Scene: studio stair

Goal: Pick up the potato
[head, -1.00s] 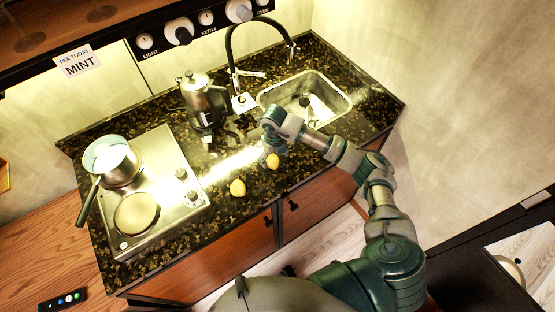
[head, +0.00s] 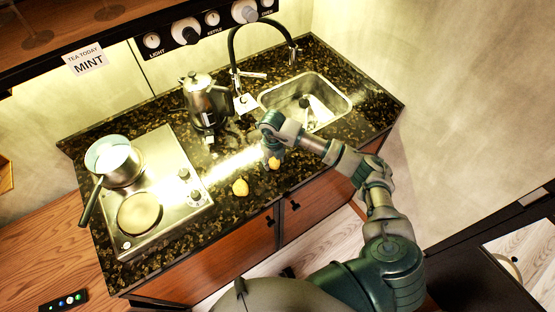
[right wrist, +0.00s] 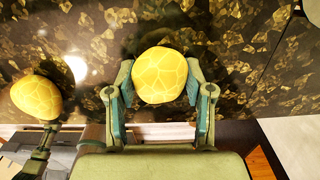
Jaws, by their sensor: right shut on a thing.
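A yellow potato (right wrist: 160,75) with a pale net-like pattern sits between the two fingers of my right gripper (right wrist: 161,92) in the right wrist view. The fingers are shut on it from both sides. In the head view this potato (head: 275,163) shows partly below my right gripper (head: 271,152), near the counter's front. I cannot tell whether it touches the counter. A second yellow potato (head: 240,187) lies apart on the counter to the left; it also shows in the right wrist view (right wrist: 37,96).
The dark speckled counter (head: 190,232) holds a hob (head: 170,207) with a pot (head: 113,162) at left, a metal kettle (head: 203,100) behind, and a sink (head: 330,92) with a black tap (head: 233,50) at back right. Cabinet doors (head: 235,248) drop below the front edge.

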